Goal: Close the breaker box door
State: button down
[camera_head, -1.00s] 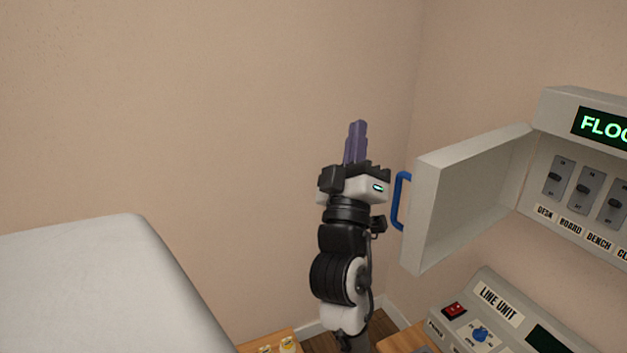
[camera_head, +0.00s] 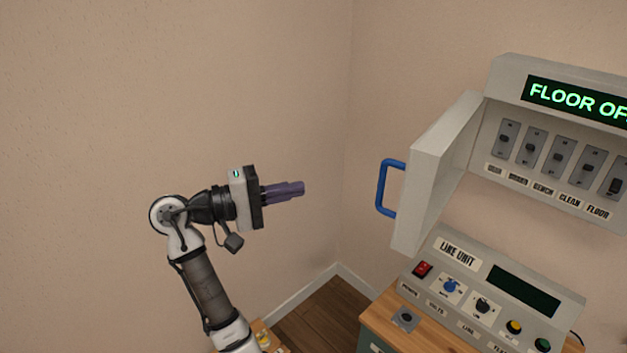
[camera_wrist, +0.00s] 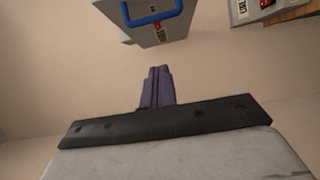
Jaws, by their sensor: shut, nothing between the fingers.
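The breaker box (camera_head: 508,75) hangs on the right wall in the head view, with several switches and a lit display. Its grey door (camera_head: 436,170) stands open, swung out to the left, with a blue handle (camera_head: 382,188) on its outer side. In the wrist view the door (camera_wrist: 165,33) and the blue handle (camera_wrist: 153,20) show at the top, beyond the fingertips. My gripper (camera_head: 302,189) is shut and empty, its purple fingers pointing right toward the handle with a clear gap between. The fingers (camera_wrist: 158,70) are together in the wrist view.
The line unit (camera_head: 490,285), with buttons and knobs, sits on a wooden-topped bench (camera_head: 385,315) below the box. A small grey item (camera_head: 405,318) lies near the bench corner. The space between my gripper and the door is clear.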

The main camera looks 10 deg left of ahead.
jog(key=s+d+p+x, duration=0.1)
jog(key=s+p+x, duration=0.1)
jog(key=x, duration=1)
jog(key=shift+d+p, duration=0.6)
jog(key=shift+d, duration=0.05)
jog(key=shift+s+d+f, duration=0.1)
jog(key=shift+s, duration=0.15)
